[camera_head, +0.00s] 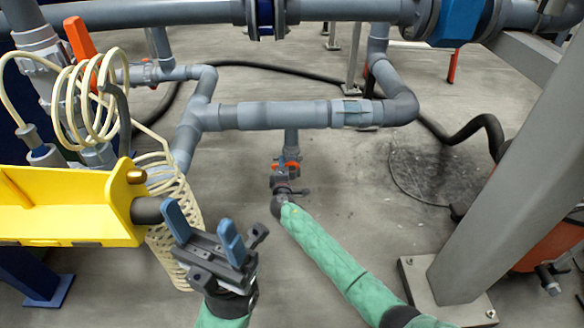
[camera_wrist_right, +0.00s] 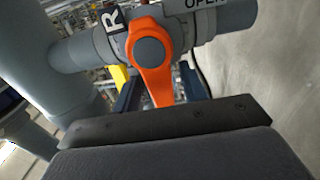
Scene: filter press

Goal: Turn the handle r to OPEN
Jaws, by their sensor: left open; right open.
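The orange handle R (camera_wrist_right: 153,65) sits on a grey pipe valve in the right wrist view. A white R label (camera_wrist_right: 109,20) is left of its hub and an OPEN label (camera_wrist_right: 205,3) is right of it. The lever points down toward my right gripper (camera_wrist_right: 162,84). The gripper's blue fingers are open, one on each side of the lever, with gaps showing. In the head view small orange parts (camera_head: 292,165) show beside my right gripper (camera_head: 284,183), at the end of my green-sleeved arm. My left gripper (camera_head: 201,217) is open and empty.
A yellow bracket (camera_head: 70,205) and cream coiled hoses (camera_head: 170,215) are close to my left gripper. Another orange handle (camera_head: 80,40) is at upper left. A grey horizontal pipe (camera_head: 270,115) crosses above my right gripper. A sloping grey post (camera_head: 500,190) stands at right.

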